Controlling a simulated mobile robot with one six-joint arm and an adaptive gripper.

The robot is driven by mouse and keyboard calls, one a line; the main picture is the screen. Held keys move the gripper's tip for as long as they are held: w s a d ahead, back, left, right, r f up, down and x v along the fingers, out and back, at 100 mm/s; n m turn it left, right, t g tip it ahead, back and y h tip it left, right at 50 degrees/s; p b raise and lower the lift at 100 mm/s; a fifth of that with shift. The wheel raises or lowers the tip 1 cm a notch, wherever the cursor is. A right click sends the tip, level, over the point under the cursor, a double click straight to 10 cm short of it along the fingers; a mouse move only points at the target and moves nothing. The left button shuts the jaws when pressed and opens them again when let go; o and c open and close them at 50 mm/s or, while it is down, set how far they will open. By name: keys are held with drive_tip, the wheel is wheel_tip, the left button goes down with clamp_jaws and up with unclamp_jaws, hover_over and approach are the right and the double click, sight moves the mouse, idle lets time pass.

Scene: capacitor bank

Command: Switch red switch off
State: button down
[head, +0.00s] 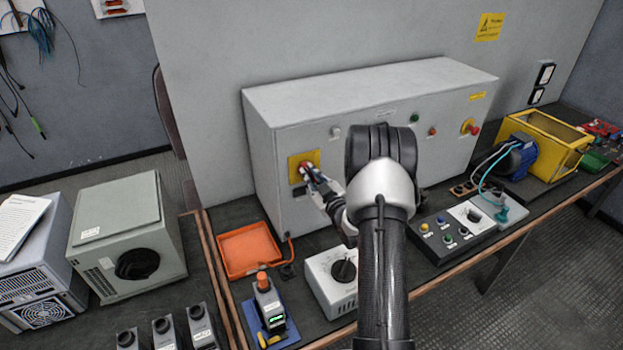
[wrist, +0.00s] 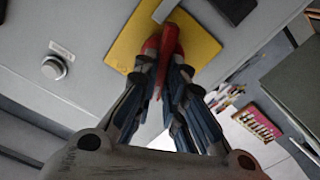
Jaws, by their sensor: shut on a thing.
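The red switch (head: 305,168) sits on a yellow plate (head: 294,172) on the front of the grey cabinet (head: 265,165), near its left end. In the wrist view the red switch (wrist: 168,45) stands in front of the yellow plate (wrist: 125,48), with its handle between my fingers. My gripper (head: 310,176) is at the switch and shut on its red handle; it also shows in the wrist view (wrist: 165,75). The fingers hide part of the switch and of the plate.
An orange tray (head: 248,252), a white box with a black knob (head: 332,282) and a handheld device on a blue base (head: 268,305) stand below the cabinet. A red emergency button (head: 470,127) is at the cabinet's right. A control panel (head: 458,228) lies on the bench.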

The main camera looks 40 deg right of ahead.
drive_tip(key=n+b, duration=0.4)
drive_tip(key=b, duration=0.2)
drive_tip(key=shift+a+f, duration=0.15)
drive_tip(key=c, duration=1.7)
unclamp_jaws()
drive_tip(key=shift+o, duration=0.2)
drive_tip(key=v, duration=1.2)
